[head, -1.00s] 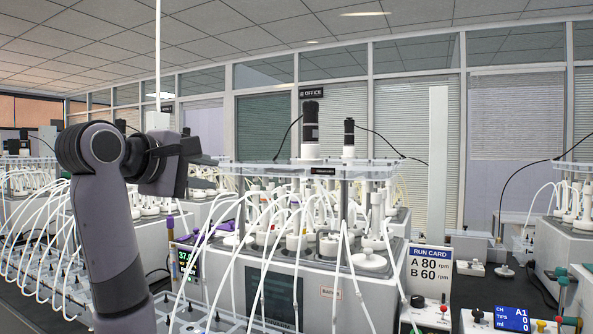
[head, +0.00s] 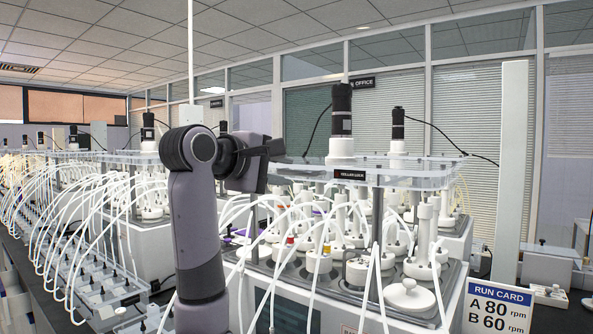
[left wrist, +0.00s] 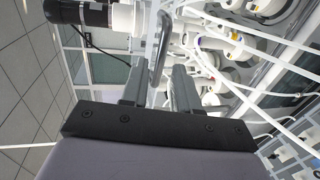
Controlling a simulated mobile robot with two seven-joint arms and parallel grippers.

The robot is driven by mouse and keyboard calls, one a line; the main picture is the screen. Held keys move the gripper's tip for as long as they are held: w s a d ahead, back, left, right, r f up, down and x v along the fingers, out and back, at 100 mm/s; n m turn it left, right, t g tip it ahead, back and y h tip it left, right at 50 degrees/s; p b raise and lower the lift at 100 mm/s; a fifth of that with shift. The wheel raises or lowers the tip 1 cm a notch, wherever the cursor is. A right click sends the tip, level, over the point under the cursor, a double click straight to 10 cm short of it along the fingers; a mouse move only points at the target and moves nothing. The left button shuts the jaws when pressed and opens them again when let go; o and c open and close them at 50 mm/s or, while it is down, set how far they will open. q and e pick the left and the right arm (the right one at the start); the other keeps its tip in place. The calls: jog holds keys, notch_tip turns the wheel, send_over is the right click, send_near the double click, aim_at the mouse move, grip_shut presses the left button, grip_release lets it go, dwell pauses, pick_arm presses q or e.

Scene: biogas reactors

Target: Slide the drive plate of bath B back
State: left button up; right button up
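The drive plate (head: 415,180) is a clear slab raised on posts over the nearest bath (head: 265,279). It carries black motors on white bases and a dark front label. My left gripper (head: 274,150) is at the left end of this plate. In the left wrist view, the two fingers of my left gripper (left wrist: 160,80) stand apart. A grey bent handle bar (left wrist: 160,45) reaches in between or just beyond them; I cannot tell whether it touches either finger. The bath's letter is not readable. My right gripper is not in view.
White tubes arch around the bath and over the bottles below the plate. A run card (head: 497,309) stands at the lower right, reading A 80 and B 60 rpm. More reactor baths stand at the left. A tall white panel (head: 510,170) rises at the right.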

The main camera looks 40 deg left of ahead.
aim_at(291, 172)
pick_arm(q)
jog(key=shift+p+x, duration=0.4)
jog(key=shift+x, duration=1.85)
jog(key=shift+a, duration=0.1)
grip_shut()
jog(key=r+x, duration=0.1)
jog(key=x, duration=0.3)
jog(key=r+x, duration=0.1)
jog(key=x, duration=0.8)
jog(key=shift+w+a+r, duration=0.1)
jog(key=shift+w+r, duration=0.2)
jog(key=shift+r, duration=0.1)
grip_release()
